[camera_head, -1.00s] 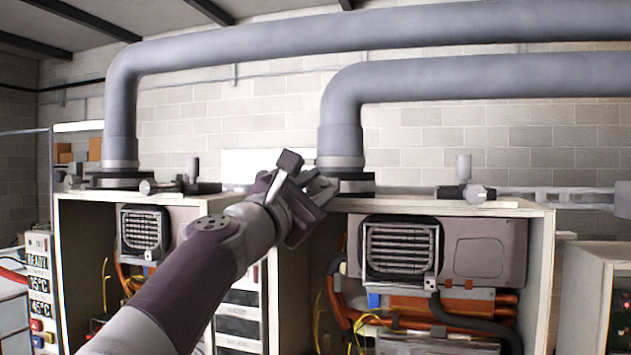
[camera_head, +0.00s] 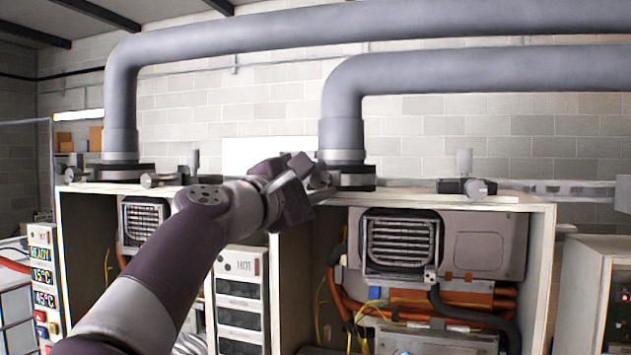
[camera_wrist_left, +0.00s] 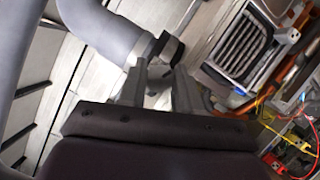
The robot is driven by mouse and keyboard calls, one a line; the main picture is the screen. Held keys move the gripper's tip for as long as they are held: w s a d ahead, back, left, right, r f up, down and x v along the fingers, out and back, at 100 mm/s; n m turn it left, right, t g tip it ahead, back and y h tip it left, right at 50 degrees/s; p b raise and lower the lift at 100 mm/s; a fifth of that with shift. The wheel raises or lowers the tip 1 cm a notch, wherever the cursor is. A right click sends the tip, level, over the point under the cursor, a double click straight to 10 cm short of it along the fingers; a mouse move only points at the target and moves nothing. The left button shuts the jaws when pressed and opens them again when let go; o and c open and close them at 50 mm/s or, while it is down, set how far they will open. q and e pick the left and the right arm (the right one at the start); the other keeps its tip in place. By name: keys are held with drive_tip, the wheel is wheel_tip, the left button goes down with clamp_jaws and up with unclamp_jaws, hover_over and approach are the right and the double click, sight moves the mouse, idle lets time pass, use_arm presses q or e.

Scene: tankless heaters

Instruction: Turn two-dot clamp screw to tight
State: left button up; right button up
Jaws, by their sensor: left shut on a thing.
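My left gripper (camera_head: 318,186) is at the top left of the right-hand open heater cabinet, beside the dark clamp collar (camera_head: 352,180) at the foot of its grey pipe. In the left wrist view its two fingers (camera_wrist_left: 158,88) reach toward a dark clamp part (camera_wrist_left: 170,48) at the pipe's end. The fingers are shut on a small grey piece between them, seemingly the clamp screw; its tip is mostly hidden. I cannot make out dot marks on the clamp. My right gripper is not in view.
The left heater's pipe (camera_head: 120,100) and collar stand to the left. A valve (camera_head: 465,180) sits on the right cabinet's top edge. The cabinet (camera_head: 545,270) is open, with a grille box (camera_head: 400,243) and orange pipes inside.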

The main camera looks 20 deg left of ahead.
use_arm(q)
drive_tip(key=shift+r, duration=0.1)
drive_tip(key=o, duration=1.1)
drive_tip(key=shift+c, duration=0.2)
drive_tip(key=shift+w, duration=0.2)
drive_tip(key=b+v, duration=0.2)
drive_tip(key=f+b+v, duration=0.1)
drive_tip(key=b+v, duration=0.1)
drive_tip(key=v, duration=0.1)
drive_tip(key=b, duration=0.3)
approach(318, 186)
drive_tip(key=s, duration=0.1)
drive_tip(key=s+a, duration=0.1)
drive_tip(key=shift+s+r, duration=0.2)
drive_tip(key=shift+s, duration=0.2)
drive_tip(key=shift+a, duration=0.1)
